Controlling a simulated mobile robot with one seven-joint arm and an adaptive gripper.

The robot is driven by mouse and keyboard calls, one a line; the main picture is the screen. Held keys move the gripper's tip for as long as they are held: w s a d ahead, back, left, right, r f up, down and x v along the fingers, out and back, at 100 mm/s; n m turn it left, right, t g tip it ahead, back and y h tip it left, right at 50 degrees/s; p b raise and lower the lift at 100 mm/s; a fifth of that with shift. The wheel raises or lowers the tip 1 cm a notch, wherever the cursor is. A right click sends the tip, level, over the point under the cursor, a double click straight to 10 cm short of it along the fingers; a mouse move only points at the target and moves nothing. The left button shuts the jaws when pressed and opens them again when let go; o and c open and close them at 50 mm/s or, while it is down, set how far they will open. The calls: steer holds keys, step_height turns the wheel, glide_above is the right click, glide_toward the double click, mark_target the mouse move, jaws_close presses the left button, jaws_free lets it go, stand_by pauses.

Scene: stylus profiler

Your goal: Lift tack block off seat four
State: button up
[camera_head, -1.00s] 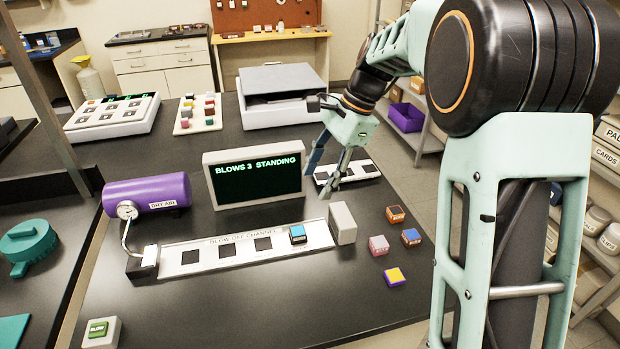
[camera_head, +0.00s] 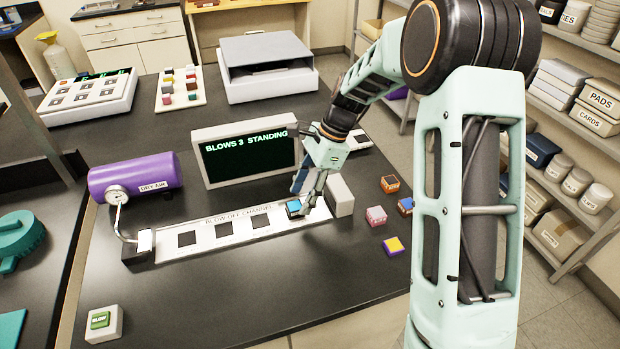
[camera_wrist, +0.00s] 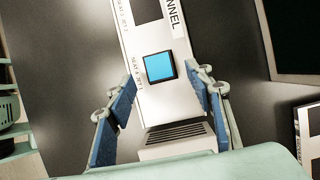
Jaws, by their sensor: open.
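The tack block (camera_head: 294,207) is a small block with a bright blue top. It sits on the last dark seat at the right end of the white blow-off channel (camera_head: 215,243). In the wrist view the blue block (camera_wrist: 159,66) shows from above, beside lettering for seat 4. My gripper (camera_head: 306,205) is open above the right end of the channel, close to the block. In the wrist view its two blue-padded fingers (camera_wrist: 165,98) stand apart, one on each side of the block's line, with nothing between them gripped.
A grey end block (camera_head: 340,195) stands at the channel's right end. Behind is a screen (camera_head: 245,157) reading "BLOWS 3 STANDING". A purple air tank (camera_head: 135,178) is at left. Loose blocks (camera_head: 376,215) lie to the right. A green button (camera_head: 100,320) is at front left.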

steer(key=shift+x, duration=1.15)
jaws_close()
